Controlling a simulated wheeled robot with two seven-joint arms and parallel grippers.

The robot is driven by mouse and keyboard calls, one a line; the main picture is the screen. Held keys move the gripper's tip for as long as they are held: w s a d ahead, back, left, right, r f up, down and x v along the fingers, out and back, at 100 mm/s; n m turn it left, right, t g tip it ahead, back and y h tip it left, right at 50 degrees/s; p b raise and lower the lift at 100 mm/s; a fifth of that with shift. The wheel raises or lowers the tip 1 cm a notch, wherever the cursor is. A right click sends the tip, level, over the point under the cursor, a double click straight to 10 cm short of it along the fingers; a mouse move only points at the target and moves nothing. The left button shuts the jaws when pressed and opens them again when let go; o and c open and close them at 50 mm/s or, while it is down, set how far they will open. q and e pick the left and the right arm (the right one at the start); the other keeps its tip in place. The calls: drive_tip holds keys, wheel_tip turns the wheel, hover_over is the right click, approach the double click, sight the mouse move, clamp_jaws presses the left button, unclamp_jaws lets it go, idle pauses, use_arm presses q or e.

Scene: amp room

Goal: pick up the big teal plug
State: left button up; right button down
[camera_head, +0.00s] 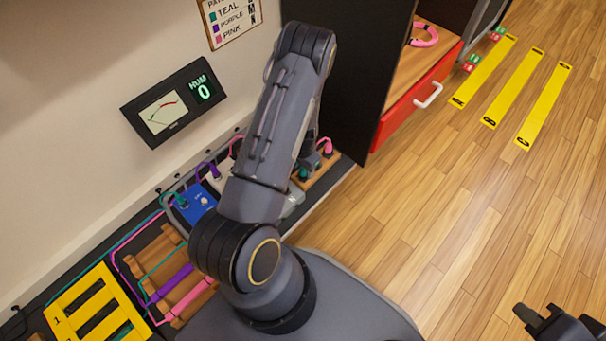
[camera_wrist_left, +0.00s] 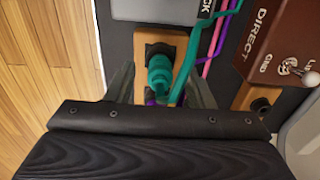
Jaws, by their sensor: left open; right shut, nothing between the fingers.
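The big teal plug (camera_wrist_left: 160,78) stands in a dark socket on a wooden block in the left wrist view, with a teal cable beside it. My left gripper (camera_wrist_left: 161,88) is open, with one finger on each side of the plug. I cannot tell whether either finger touches it. In the head view my left arm hides most of this gripper, and a small dark teal piece (camera_head: 303,173) shows beside it. My right gripper (camera_head: 527,314) is shut and empty at the bottom right of the head view, over the floor.
A blue pedal (camera_head: 195,203) and a wooden rack (camera_head: 160,254) with coloured cables lie left of my arm. A red-brown DIRECT box (camera_wrist_left: 270,45) stands near the plug. A dark panel (camera_head: 345,75) and red drawer (camera_head: 420,92) are beyond. Floor at right is mostly clear.

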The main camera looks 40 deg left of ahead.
use_arm(q)
drive_tip(key=shift+f, duration=0.7)
drive_tip(key=shift+r, duration=0.1)
drive_tip(key=shift+c, duration=0.5)
clamp_jaws()
